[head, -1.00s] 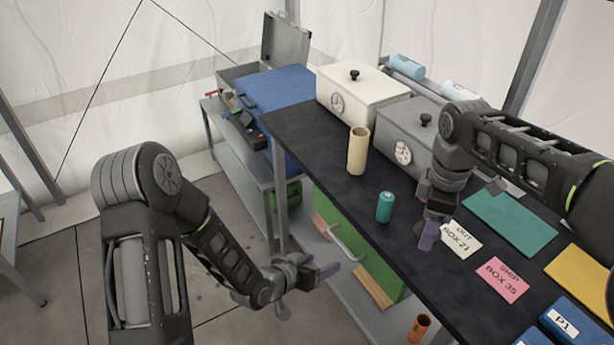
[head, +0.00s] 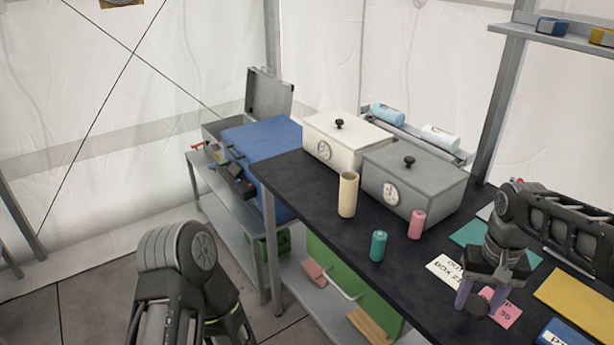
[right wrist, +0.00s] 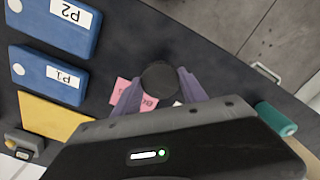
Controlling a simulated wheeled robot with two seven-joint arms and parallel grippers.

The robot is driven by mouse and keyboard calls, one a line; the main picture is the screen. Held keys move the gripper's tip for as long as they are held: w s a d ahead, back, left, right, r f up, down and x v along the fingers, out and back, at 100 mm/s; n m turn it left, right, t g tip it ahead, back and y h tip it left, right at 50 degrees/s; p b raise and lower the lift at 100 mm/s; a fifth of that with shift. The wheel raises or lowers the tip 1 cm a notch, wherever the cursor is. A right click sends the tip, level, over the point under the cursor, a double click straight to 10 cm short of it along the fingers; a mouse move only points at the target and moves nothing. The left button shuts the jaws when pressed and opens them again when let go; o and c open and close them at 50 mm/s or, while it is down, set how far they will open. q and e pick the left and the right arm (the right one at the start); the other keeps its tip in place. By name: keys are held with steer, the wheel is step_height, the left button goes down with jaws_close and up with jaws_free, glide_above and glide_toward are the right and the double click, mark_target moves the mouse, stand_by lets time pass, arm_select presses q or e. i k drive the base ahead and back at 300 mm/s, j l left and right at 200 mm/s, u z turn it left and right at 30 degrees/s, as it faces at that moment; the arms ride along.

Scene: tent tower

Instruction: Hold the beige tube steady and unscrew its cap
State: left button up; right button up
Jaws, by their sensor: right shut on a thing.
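The beige tube (head: 348,194) stands upright on the dark bench in the head view, in front of the cream box. No cap shows on its top, and neither gripper touches it. My right gripper (head: 482,302) is over the bench at the right, well away from the tube, above a pink card. It is shut on a dark round piece (right wrist: 160,80), which sits between the purple fingers in the right wrist view; I cannot tell whether this is the cap. My left arm shows at the bottom of the head view, but its gripper is out of the picture.
A teal cylinder (head: 378,245) and a pink cylinder (head: 416,224) stand near the tube. The cream box (head: 340,140) and grey box (head: 410,185) line the bench's back. Cards and a yellow panel (head: 575,299) lie at the right. Bare bench lies left of the tube.

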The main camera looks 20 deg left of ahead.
mark_target(348, 183)
steer(key=i+j+u, duration=0.2)
steer(key=j+u, duration=0.25)
steer(key=i+j+u, duration=0.4)
steer(key=i+j, duration=0.2)
steer(key=i+j+u, duration=0.1)
steer(key=i+j, duration=0.15)
steer(key=i, duration=0.2)
steer(key=i+z, duration=0.2)
steer(key=i, duration=0.2)
steer(key=i+j+z, duration=0.25)
steer(key=i, duration=0.2)
